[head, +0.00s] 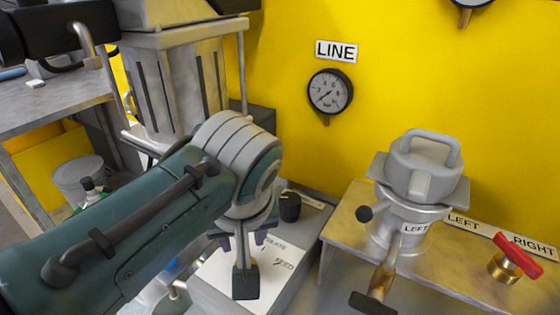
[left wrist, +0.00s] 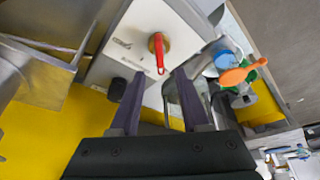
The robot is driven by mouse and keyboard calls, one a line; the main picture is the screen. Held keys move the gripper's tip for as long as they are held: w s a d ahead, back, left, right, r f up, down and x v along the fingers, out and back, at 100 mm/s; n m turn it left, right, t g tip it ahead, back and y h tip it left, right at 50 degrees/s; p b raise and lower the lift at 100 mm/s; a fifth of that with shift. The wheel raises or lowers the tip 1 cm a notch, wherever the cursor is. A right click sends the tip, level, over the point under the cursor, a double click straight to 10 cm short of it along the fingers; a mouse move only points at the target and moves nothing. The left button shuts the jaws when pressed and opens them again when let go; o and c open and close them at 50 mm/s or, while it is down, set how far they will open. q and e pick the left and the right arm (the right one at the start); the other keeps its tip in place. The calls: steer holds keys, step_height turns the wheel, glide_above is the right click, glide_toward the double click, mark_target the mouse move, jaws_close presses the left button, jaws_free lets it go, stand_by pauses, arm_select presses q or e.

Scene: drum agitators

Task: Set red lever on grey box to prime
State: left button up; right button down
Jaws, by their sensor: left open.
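The grey box (head: 318,215) has a white top plate with printed words, of which parts like "OLATE" and "FEED" show in the head view. Its red lever (left wrist: 159,50) sits on a brass fitting in the left wrist view and points toward my gripper. In the head view my arm hides this lever. My left gripper (head: 245,278) is over the box, pointing down. In the left wrist view its two dark fingers (left wrist: 159,76) are apart, with the lever's free end near the gap between their tips. I cannot tell whether they touch it. My right gripper is out of view.
A black knob (head: 290,207) stands on the box behind my wrist. A second red lever (head: 517,254) on a brass valve sits on the right bench by a LEFT/RIGHT label. A grey lidded vessel (head: 422,165) stands beside it. A gauge (head: 330,91) hangs on the yellow wall.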

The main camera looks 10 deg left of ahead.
arm_select(q)
steer(key=v, duration=0.3)
steer(key=shift+s+r+p, duration=0.2)
steer(key=shift+r+p, duration=0.15)
steer(key=s+a+r+m+h, duration=0.1)
steer(key=s+a+m, duration=0.2)
steer(key=s, duration=0.7)
steer(key=s+a+r+m+h, duration=0.15)
steer(key=s+a+m, duration=0.25)
steer(key=s, duration=0.7)
step_height(320, 180, up, 37)
steer(key=p, duration=3.5)
steer(key=shift+s+f+p, duration=0.2)
steer(key=shift+s+p, duration=0.05)
steer(key=shift+p, duration=0.1)
